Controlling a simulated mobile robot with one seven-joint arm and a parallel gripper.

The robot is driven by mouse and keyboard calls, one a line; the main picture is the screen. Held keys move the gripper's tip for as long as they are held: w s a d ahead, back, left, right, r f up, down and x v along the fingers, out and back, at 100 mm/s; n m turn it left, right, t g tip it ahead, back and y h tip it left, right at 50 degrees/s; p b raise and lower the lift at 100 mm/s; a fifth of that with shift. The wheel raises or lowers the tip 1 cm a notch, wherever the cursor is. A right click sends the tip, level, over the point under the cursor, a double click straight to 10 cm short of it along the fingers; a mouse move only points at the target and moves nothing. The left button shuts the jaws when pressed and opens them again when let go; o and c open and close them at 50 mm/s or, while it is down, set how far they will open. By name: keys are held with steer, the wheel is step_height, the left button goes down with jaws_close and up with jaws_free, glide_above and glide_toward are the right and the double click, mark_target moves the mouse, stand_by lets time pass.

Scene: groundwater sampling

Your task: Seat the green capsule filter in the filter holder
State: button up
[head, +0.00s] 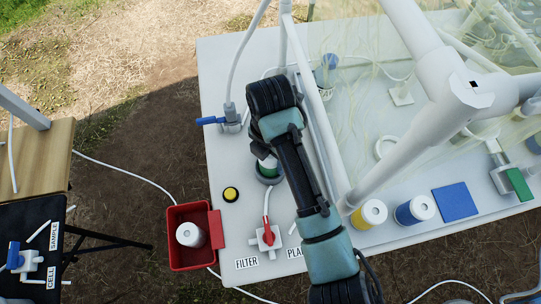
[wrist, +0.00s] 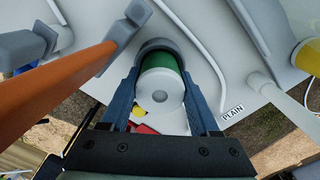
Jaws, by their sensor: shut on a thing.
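The green capsule filter (wrist: 161,86), a green body with a white end cap, is between the two fingers of my gripper (wrist: 161,76) in the wrist view. My gripper is shut on it. The grey round filter holder (wrist: 153,45) is directly behind the filter's green end. In the head view my gripper (head: 262,155) hangs over the holder (head: 269,181), and a bit of the green filter (head: 268,166) shows there, partly hidden by my gripper. The filter lines up closely with the holder, but I cannot tell how deep it sits.
A red bin (head: 214,229) holding a white-capped cylinder (head: 190,234) hangs at the table's left edge. A red-handled valve (head: 268,237) and a yellow button (head: 230,194) are close by. Yellow (head: 369,214) and blue (head: 415,210) capsules stand right of my arm, beyond a white frame post (head: 367,182).

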steer(key=o, duration=1.4)
steer(key=shift+f, duration=0.15)
steer(key=shift+c, duration=0.2)
step_height(320, 180, up, 12)
steer(key=p, duration=1.1)
steer(key=shift+r, duration=0.2)
steer(key=shift+f, duration=0.1)
